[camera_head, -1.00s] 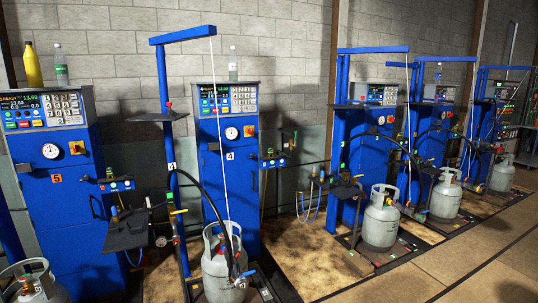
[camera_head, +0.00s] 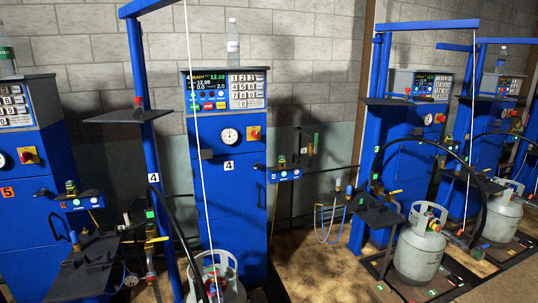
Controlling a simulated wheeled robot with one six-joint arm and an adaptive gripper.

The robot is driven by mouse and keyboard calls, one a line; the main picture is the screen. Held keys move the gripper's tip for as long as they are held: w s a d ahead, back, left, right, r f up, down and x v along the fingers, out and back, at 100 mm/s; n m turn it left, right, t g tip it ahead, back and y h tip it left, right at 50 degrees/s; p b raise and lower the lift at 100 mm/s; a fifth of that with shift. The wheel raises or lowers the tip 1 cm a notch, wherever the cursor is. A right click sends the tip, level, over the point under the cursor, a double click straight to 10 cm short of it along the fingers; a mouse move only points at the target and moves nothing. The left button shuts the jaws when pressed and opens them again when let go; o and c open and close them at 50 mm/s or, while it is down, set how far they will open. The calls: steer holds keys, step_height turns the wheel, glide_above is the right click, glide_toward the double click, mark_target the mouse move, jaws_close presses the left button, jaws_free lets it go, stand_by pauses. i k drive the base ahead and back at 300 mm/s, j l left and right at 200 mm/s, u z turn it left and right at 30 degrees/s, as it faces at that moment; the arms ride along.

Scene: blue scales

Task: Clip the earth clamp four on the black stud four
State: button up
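Station four is a blue scale cabinet (camera_head: 236,205) with a "4" plate on its front and another on the blue post (camera_head: 146,110) beside it. I cannot surely pick out earth clamp four or black stud four at this size. A small item with a green top (camera_head: 315,142) is on the wall right of the cabinet, and a loop of blue cable (camera_head: 328,238) hangs lower to its right. Either one's link to the clamp is unclear. My gripper is not in view.
A grey gas cylinder (camera_head: 226,283) stands at station four, cut by the bottom edge. A dark shelf (camera_head: 85,265) juts out at lower left. Another cylinder (camera_head: 418,250) stands to the right. Brown floor (camera_head: 310,265) is open between them.

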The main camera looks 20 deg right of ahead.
mark_target(281, 158)
steer(key=i+l, duration=0.25)
steer(key=i+l+u, duration=0.15)
steer(key=l, duration=0.25)
steer(key=i+l, duration=0.25)
steer(key=i+l+u, duration=0.1)
steer(key=l, duration=0.35)
steer(key=i+l+u, duration=0.1)
steer(key=i+l, duration=0.4)
steer(key=l, duration=0.3)
steer(key=u, duration=0.05)
